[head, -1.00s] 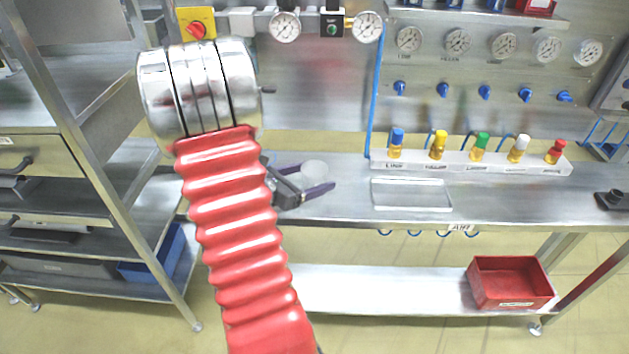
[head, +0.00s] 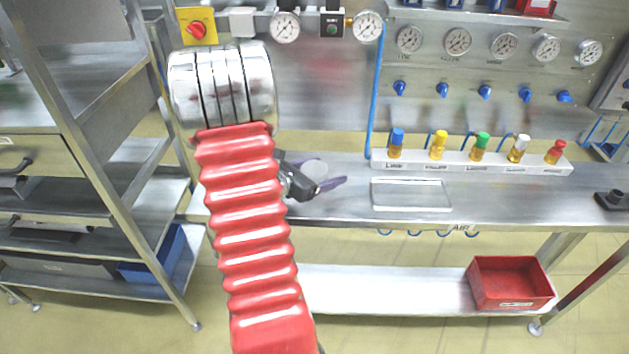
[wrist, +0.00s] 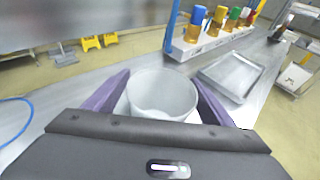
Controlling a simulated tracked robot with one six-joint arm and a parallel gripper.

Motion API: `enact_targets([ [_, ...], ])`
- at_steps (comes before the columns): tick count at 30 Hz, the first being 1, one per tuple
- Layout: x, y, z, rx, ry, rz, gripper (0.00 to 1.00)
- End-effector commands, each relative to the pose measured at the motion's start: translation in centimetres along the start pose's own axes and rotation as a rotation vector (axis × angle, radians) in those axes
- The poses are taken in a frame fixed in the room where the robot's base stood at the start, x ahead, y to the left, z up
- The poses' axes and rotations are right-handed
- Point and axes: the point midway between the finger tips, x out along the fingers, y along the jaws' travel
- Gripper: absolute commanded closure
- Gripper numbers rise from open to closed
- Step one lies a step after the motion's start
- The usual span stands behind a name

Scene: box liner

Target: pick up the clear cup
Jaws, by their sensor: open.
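The clear cup (wrist: 162,92) stands upright on the steel bench, its open rim facing the wrist camera. My gripper (wrist: 165,85) is open, with one purple finger on each side of the cup in the wrist view. In the head view the cup (head: 315,169) shows as a pale round shape between the fingers of my gripper (head: 331,173). I cannot tell whether either finger touches it. The cup's lower part is hidden by the gripper body in the wrist view.
A red bin (head: 510,283) sits on the lower shelf. A metal shelf unit stands at the left.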

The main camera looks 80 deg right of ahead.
Motion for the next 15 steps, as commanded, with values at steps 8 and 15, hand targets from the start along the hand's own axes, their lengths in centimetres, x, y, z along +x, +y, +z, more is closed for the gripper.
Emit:
enact_targets([
  [8, -0.01, -0.01, 0.00, 0.000, 0.000, 0.000, 0.35],
  [15, -0.01, -0.02, 0.00, 0.000, 0.000, 0.000, 0.52],
])
